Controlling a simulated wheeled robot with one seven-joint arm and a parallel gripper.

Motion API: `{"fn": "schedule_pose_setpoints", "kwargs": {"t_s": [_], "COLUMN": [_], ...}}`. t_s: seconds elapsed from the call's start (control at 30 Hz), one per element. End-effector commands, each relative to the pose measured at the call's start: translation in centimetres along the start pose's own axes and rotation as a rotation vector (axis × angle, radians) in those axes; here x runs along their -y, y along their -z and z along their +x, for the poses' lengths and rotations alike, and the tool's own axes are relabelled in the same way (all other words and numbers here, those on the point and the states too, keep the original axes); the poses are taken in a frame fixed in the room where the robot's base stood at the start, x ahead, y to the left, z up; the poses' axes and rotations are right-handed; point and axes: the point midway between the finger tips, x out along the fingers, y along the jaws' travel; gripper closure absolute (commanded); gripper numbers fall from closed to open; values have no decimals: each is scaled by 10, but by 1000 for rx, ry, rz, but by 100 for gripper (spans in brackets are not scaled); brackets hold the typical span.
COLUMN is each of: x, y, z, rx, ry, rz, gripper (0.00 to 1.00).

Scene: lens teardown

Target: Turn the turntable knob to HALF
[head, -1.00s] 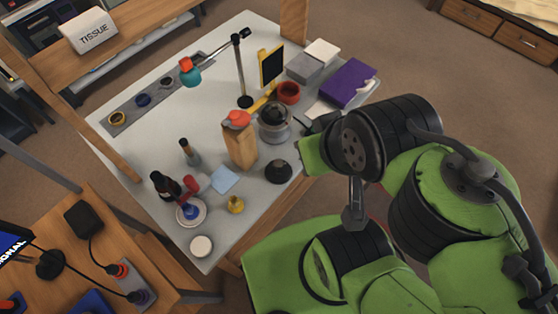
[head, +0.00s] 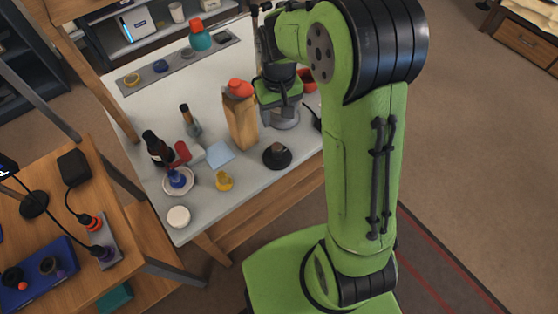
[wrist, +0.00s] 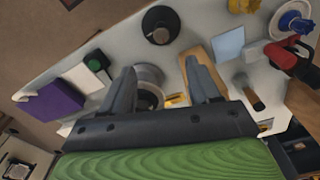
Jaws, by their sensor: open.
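A round grey stand (head: 285,120), which looks like the turntable, sits near the table's right side, partly hidden by my gripper. In the wrist view its round grey body (wrist: 149,82) shows between my fingers, closer to the left one. I cannot make out a knob or a HALF mark on it. My gripper (head: 280,98) is over the stand in the head view. In the wrist view my gripper (wrist: 160,68) is open with nothing held between its fingers. Whether a finger touches the stand, I cannot tell.
A small black-and-green item (wrist: 96,62) and a purple box (wrist: 52,98) lie left in the wrist view. A yellow piece (wrist: 177,99) shows near the fingers.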

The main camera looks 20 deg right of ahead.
Motion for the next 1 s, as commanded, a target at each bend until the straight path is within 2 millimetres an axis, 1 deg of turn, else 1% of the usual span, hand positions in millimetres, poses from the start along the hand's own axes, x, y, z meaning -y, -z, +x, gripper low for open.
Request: {"fn": "schedule_pose_setpoints", "kwargs": {"t_s": [0.03,0.13,0.27,0.6,0.7,0.83,0.9,1.0], "x": [0,0,0,0,1,1,1,1], "y": [5,10,9,4,4,3,3,3], "z": [19,31,46,132,155,176,182,185], "rx": [20,34,38,41,39,37,37,35], "ry": [4,8,8,8,8,8,8,8], "rz": [0,-1,-1,0,-1,-1,-1,-1], "gripper": [39,39,39,39,39,39,39,39]}}
